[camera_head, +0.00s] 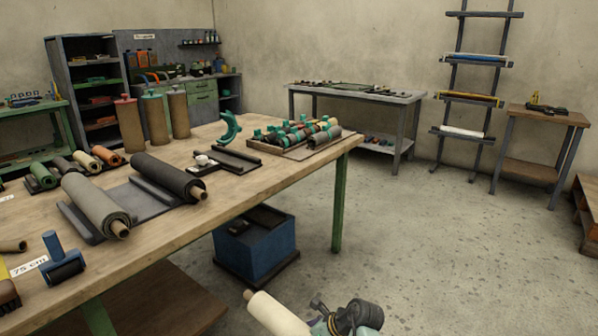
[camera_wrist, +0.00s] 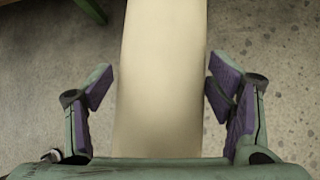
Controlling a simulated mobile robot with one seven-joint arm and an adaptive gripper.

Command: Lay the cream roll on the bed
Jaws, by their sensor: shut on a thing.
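The cream roll (camera_head: 275,314) is at the bottom of the head view, off the table and above the floor. In the wrist view the cream roll (camera_wrist: 160,70) runs lengthwise between the purple finger pads of my gripper (camera_wrist: 158,90), which is shut on it. My gripper (camera_head: 335,322) is partly cut off in the head view. On the wooden table, a flat grey piece with low edges (camera_head: 128,203) looks like the bed. A grey roll (camera_head: 93,203) and a dark roll (camera_head: 168,174) lie at its two sides.
The table (camera_head: 225,205) also holds upright rolls (camera_head: 130,124), a tray of small rollers (camera_head: 300,135) and a blue hand roller (camera_head: 62,258). A blue bin (camera_head: 257,248) stands under the table. A ladder rack (camera_head: 470,95) stands at the back. Open floor lies right of the table.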

